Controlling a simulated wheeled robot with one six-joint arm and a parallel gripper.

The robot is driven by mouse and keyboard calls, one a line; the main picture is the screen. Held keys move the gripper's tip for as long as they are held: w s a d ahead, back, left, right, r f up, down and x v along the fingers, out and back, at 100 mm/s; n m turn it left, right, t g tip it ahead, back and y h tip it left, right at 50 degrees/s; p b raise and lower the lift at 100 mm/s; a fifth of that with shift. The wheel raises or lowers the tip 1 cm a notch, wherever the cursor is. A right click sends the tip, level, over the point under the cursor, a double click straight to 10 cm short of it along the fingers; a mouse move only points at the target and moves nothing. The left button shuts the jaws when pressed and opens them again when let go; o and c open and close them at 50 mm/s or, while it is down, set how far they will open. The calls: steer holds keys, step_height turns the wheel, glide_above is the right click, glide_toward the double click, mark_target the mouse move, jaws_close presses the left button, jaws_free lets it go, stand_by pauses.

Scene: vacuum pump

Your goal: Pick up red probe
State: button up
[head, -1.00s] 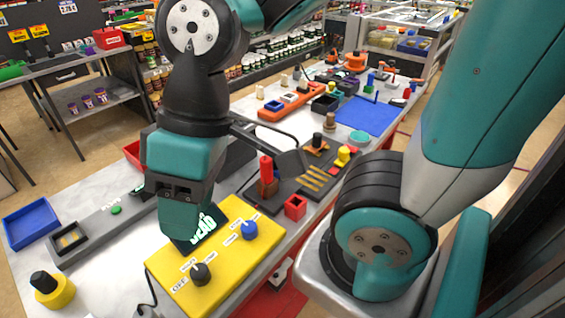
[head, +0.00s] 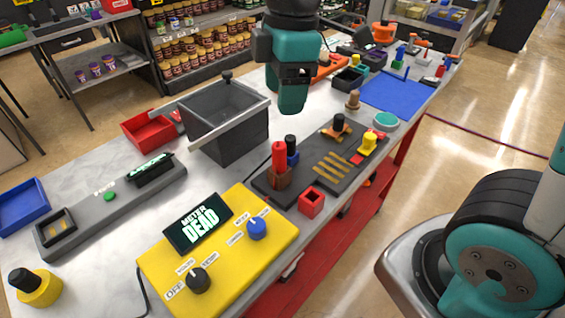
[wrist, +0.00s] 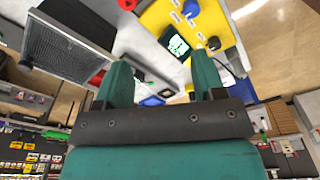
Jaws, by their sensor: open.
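The red probe (head: 279,157) stands upright in a brown holder (head: 280,178) on a dark board (head: 262,187), in the middle of the head view. A black-topped probe with a blue base (head: 292,150) stands just behind it. My gripper (head: 293,108) is in the air above the table, pointing down, higher in the picture than the red probe and apart from it. In the wrist view my gripper (wrist: 164,80) shows two teal fingers spread apart with nothing held between them. A red spot (wrist: 127,4) at the top edge of that view is too cut off to identify surely.
A yellow meter (head: 178,268) reading DEAD lies in front, with a red square holder (head: 312,202) beside the board. An open grey bin (head: 225,125) stands left of the probes, rising above the table. A yellow-topped part (head: 368,142) stands on the board's right.

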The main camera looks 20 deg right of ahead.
mark_target(279, 145)
steer(key=w+f+n, duration=0.1)
steer(key=f, duration=0.3)
steer(key=w+f+n, duration=0.1)
steer(key=w+f, duration=0.1)
steer(key=f, duration=0.2)
steer(key=w+d+f+n+h, duration=0.1)
steer(key=f, duration=0.4)
steer(key=shift+w+d+n+p, duration=0.1)
steer(key=shift+w+n+p, duration=0.2)
steer(key=shift+w+p, duration=0.1)
steer(key=shift+w+f+p, duration=0.1)
steer(key=shift+f+p, duration=0.6)
steer(key=shift+f, duration=2.15)
steer(key=c, duration=1.1)
steer(key=shift+o, duration=0.2)
